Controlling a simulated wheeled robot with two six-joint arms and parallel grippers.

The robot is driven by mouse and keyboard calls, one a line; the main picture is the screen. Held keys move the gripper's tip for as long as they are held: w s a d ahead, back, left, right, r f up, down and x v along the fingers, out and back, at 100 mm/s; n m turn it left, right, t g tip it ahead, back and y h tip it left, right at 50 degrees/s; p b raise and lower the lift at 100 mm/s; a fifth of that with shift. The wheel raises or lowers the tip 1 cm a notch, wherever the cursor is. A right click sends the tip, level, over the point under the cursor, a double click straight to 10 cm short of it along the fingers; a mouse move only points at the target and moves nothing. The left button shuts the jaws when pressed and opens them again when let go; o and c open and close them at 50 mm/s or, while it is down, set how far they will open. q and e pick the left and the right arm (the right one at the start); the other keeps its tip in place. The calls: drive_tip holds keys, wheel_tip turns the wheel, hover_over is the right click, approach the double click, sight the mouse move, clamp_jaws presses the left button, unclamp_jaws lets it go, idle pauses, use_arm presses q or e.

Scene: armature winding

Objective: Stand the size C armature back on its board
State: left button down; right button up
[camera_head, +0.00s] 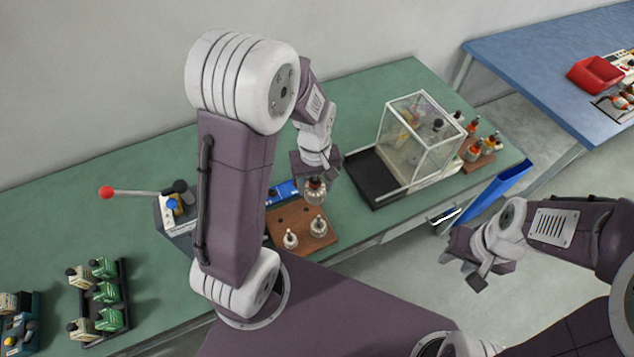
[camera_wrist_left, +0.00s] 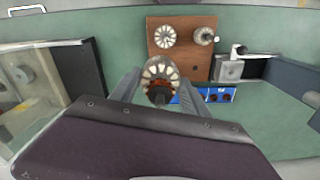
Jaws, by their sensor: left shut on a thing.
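My left gripper (camera_head: 314,180) is shut on an armature (camera_head: 315,190) with a copper and dark lower end and a pale slotted core. It holds the armature above the brown wooden board (camera_head: 287,217), near the board's back edge. The left wrist view shows the held armature (camera_wrist_left: 160,72) between the two fingers, overlapping the board (camera_wrist_left: 200,66). Two other armatures, a left one (camera_head: 290,239) and a right one (camera_head: 319,225), stand upright on the board. The size marks cannot be read. My right gripper (camera_head: 463,272) is empty, its fingers apart, off the table's front edge.
A blue instrument (camera_head: 283,192) lies behind the board. A clear guarded box (camera_head: 420,135) with a black tray (camera_head: 372,178) stands to the right. A red-knobbed lever machine (camera_head: 175,205) and a rack of green parts (camera_head: 107,292) stand left.

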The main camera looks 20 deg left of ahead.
use_arm(q)
drive_tip(key=shift+a+r+n, duration=0.1)
drive_tip(key=shift+r+n, duration=0.1)
drive_tip(key=shift+n, duration=0.9)
drive_tip(key=shift+a+r+n+b, duration=0.2)
drive_tip(key=shift+n+b, duration=0.25)
drive_tip(key=shift+n, duration=0.45)
drive_tip(key=n, duration=0.2)
drive_tip(key=a+n+b, duration=0.1)
drive_tip(key=shift+w+a+r, duration=0.1)
drive_tip(key=shift+w+r, duration=0.2)
drive_tip(key=shift+w, duration=0.1)
wheel_tip(320, 180, down, 6)
drive_tip(key=a+n+b, duration=0.1)
drive_tip(key=a+b, duration=0.1)
drive_tip(key=b, duration=0.5)
drive_tip(key=shift+w+n+b, duration=0.3)
drive_tip(key=shift+w, duration=0.15)
wheel_tip(320, 180, down, 4)
drive_tip(key=b, duration=0.4)
drive_tip(key=shift+f, duration=0.2)
